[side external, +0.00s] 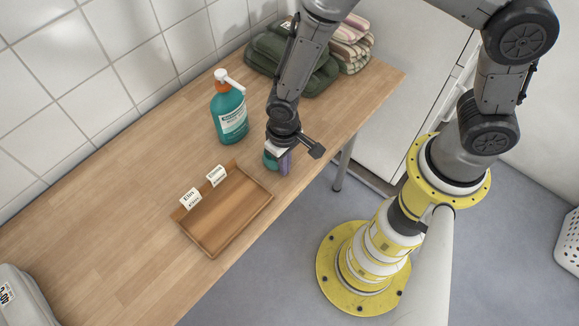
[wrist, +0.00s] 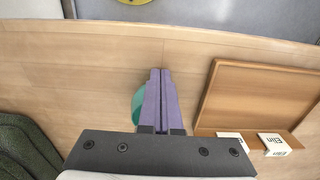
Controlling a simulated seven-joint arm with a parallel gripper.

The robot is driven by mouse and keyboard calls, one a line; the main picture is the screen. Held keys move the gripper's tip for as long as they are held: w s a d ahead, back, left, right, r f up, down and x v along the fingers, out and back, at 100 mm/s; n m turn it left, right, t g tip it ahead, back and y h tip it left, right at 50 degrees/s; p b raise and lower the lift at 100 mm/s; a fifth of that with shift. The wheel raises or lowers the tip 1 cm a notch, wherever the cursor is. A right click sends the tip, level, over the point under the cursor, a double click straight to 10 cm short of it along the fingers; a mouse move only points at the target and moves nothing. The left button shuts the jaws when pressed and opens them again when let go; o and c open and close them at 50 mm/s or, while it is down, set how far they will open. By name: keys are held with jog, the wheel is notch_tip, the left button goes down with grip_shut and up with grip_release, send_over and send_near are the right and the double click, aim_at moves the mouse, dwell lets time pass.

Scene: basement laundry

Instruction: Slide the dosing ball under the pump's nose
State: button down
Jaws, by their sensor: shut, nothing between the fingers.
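The teal dosing ball (side external: 269,162) is on the wooden table near its front edge, mostly hidden by my gripper. In the wrist view the ball (wrist: 137,106) shows on the left of the purple fingers, partly covered by them. My gripper (side external: 285,172) is shut and empty, pointing down right beside the ball; its closed fingers also show in the wrist view (wrist: 160,72). I cannot tell whether they touch the ball. The teal pump bottle (side external: 231,118) with its white pump head (side external: 226,76) stands upright farther back and left of my gripper. It is not in the wrist view.
A shallow wooden tray (side external: 246,232) with two name cards lies left of my gripper; it also shows in the wrist view (wrist: 213,100). Folded green towels (side external: 265,54) and striped ones (side external: 350,45) sit at the back. The table (side external: 148,150) is clear between bottle and tray.

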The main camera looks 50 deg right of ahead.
jog(key=w, duration=0.7)
jog(key=shift+w, duration=0.3)
